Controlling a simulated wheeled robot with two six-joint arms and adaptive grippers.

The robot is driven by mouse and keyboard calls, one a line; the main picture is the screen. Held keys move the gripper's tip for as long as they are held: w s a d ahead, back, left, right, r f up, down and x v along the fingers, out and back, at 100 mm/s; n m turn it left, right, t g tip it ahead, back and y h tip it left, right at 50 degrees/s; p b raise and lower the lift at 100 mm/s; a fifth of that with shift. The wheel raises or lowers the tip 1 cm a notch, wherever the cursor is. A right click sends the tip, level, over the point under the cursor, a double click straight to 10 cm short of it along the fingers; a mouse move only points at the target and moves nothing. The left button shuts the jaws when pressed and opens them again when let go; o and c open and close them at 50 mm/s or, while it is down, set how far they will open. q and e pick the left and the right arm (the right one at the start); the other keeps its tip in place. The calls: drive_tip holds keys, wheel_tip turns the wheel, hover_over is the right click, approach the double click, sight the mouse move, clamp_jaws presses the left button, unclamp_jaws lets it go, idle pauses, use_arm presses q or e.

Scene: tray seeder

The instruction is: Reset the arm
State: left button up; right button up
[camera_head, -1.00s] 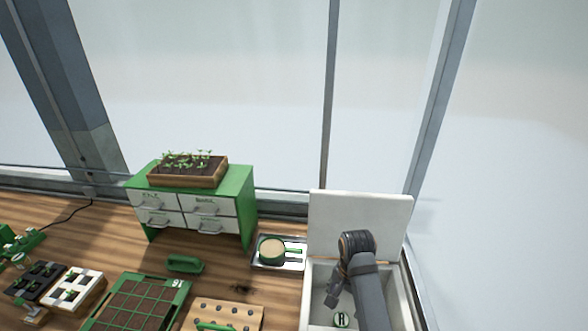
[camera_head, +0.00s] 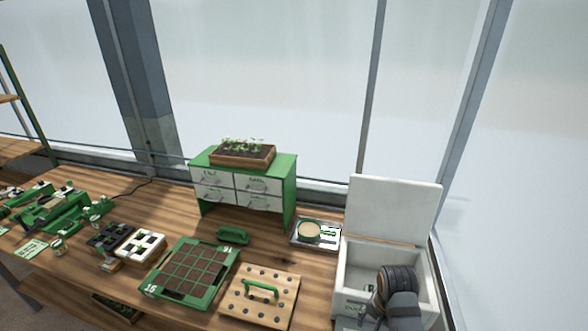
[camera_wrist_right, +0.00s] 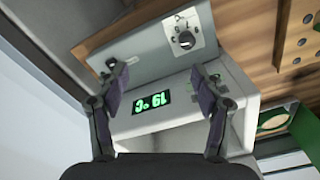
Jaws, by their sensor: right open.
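In the head view my right arm shows at the lower right, in front of and over the white box with its raised lid (camera_head: 396,207). The fingers of my right gripper show near the box's front wall, mostly hidden by the wrist. In the right wrist view my right gripper (camera_wrist_right: 162,88) is open and empty, its two fingers spread wide. My left gripper is not in either view.
A seed tray with a green frame (camera_head: 190,270), a wooden dibber board with a green handle (camera_head: 258,295) and a green drawer cabinet (camera_head: 290,190) stand on the wooden table. A metal tray (camera_head: 300,240) holds a round sieve. Bare wood shows between them.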

drive_tip(key=s+d+r+n+t, duration=0.1)
drive_tip(key=s+d+n+t, duration=0.2)
drive_tip(key=s+n, duration=0.75)
wheel_tip(320, 180, down, 29)
drive_tip(key=s+d+m+g+b, duration=0.1)
drive_tip(key=s+d+m+b, duration=0.15)
drive_tip(key=b, duration=0.35)
use_arm(q)
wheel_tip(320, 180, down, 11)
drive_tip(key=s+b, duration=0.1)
drive_tip(key=b, duration=0.4)
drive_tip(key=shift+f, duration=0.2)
use_arm(e)
drive_tip(key=s+f, duration=1)
drive_tip(key=f, duration=0.2)
drive_tip(key=s+d+f+g, duration=0.1)
drive_tip(key=s+f, duration=0.9)
drive_tip(key=f, duration=0.3)
drive_tip(key=shift+d+g+h, duration=0.3)
